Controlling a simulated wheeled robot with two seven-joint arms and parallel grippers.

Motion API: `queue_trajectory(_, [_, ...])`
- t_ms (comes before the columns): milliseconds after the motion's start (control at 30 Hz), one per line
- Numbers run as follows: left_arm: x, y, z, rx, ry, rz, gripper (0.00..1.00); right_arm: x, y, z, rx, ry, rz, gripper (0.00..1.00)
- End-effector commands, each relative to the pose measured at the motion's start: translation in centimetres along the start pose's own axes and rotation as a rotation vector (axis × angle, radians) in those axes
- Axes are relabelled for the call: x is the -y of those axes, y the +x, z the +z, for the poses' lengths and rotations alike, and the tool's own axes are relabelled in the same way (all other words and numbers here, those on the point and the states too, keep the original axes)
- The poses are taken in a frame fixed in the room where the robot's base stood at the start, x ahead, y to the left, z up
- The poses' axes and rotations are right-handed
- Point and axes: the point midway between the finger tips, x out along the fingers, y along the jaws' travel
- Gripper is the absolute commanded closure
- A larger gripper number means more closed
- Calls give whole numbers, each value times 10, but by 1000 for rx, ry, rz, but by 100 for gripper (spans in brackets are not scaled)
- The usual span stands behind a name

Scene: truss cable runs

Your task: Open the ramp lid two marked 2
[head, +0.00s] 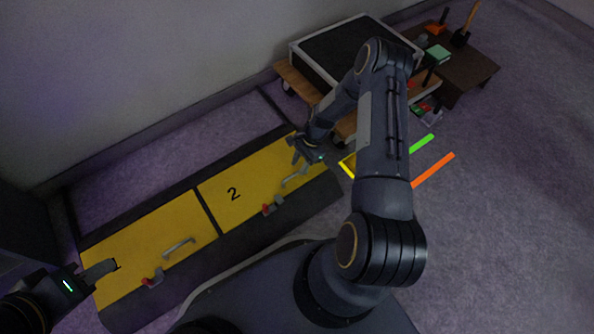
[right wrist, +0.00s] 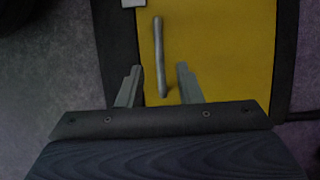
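The ramp lid marked 2 (head: 240,187) is a yellow panel lying flat and shut in a dark frame, right of another yellow lid (head: 150,245). Its grey bar handle (head: 294,176) lies near its front edge, and a red-tipped latch (head: 272,206) sits left of the handle. My right gripper (head: 300,158) is above the lid's right part. In the right wrist view the handle (right wrist: 159,58) runs between the lines of the two open fingers (right wrist: 160,86), nearer the left finger; contact is not visible. My left gripper (head: 112,265) is over the left lid's left end; its finger gap is unclear.
The left lid has its own handle (head: 179,248) and red latch (head: 152,279). A black-topped case (head: 345,50) on a wheeled wooden dolly and a brown table (head: 462,72) with tools stand behind. Green (head: 421,144) and orange (head: 433,170) strips lie on the grey floor.

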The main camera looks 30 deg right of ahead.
Motion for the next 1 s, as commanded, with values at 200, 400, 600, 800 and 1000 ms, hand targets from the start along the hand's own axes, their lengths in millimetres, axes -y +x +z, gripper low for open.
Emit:
queue_trajectory(200, [5, 11, 6, 0, 0, 0, 64, 0, 27, -1, -1, -1, 0, 68])
queue_trajectory(400, [5, 10, 5, 0, 0, 0, 64, 0, 26, 0, -1, -1, -1, 68])
queue_trajectory(600, [5, 10, 5, 0, 0, 0, 64, 0, 26, 0, -1, -1, -1, 89])
queue_trajectory(800, [5, 10, 5, 0, 0, 0, 64, 0, 26, 0, -1, -1, -1, 100])
queue_trajectory(1000, [5, 10, 5, 0, 0, 0, 64, 0, 26, 0, -1, -1, -1, 100])
